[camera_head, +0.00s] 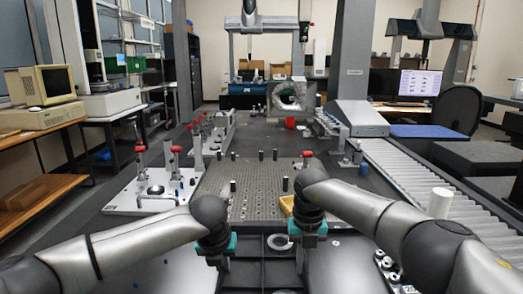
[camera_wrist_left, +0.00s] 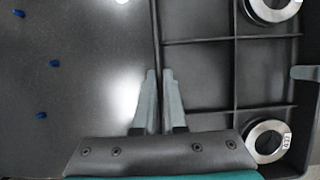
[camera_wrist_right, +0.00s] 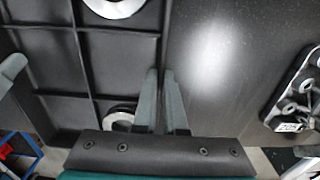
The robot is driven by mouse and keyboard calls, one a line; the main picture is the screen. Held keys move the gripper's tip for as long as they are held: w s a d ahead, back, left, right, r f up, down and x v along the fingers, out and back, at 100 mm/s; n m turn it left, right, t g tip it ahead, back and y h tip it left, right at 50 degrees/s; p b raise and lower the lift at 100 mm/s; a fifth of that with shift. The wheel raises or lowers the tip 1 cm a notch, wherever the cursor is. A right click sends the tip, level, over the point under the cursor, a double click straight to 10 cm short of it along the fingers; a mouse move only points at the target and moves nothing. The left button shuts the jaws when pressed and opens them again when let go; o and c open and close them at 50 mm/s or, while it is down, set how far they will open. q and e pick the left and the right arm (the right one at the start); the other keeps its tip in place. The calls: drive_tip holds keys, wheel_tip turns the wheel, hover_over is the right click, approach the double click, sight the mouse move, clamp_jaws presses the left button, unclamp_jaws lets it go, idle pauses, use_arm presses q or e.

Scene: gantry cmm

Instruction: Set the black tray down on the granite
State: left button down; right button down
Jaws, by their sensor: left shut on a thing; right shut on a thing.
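The black tray (camera_head: 262,272) is low in the middle of the head view, a divided tray with metal rings inside. One ring (camera_head: 279,242) shows in its far part. My left gripper (camera_head: 217,264) is shut on the tray's left wall; the left wrist view shows the wall between the fingers (camera_wrist_left: 160,80). My right gripper (camera_head: 303,262) is shut on the right wall, also seen in the right wrist view (camera_wrist_right: 164,80). Dark granite (camera_wrist_left: 85,85) lies beside the tray on both sides. I cannot tell whether the tray's underside touches it.
A perforated fixture plate (camera_head: 245,192) with upright pins lies just beyond the tray. A white plate (camera_head: 120,197) with red-knobbed clamps is left. A labelled plate of parts (camera_wrist_right: 292,95) is right. A roller conveyor (camera_head: 405,170) runs along the right.

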use_arm(q)
drive_tip(key=shift+f, duration=0.2)
use_arm(e)
drive_tip(key=shift+f, duration=0.15)
use_arm(q)
drive_tip(key=c, duration=1.4)
unclamp_jaws()
drive_tip(key=shift+f, duration=0.15)
use_arm(e)
drive_tip(key=c, duration=1.4)
unclamp_jaws()
drive_tip(key=shift+d+f, duration=0.1)
drive_tip(key=shift+f, duration=0.05)
use_arm(q)
drive_tip(key=o, duration=0.4)
use_arm(e)
drive_tip(key=o, duration=0.4)
use_arm(q)
drive_tip(key=v, duration=1.2)
drive_tip(key=shift+s, duration=0.1)
use_arm(e)
wheel_tip(320, 180, up, 12)
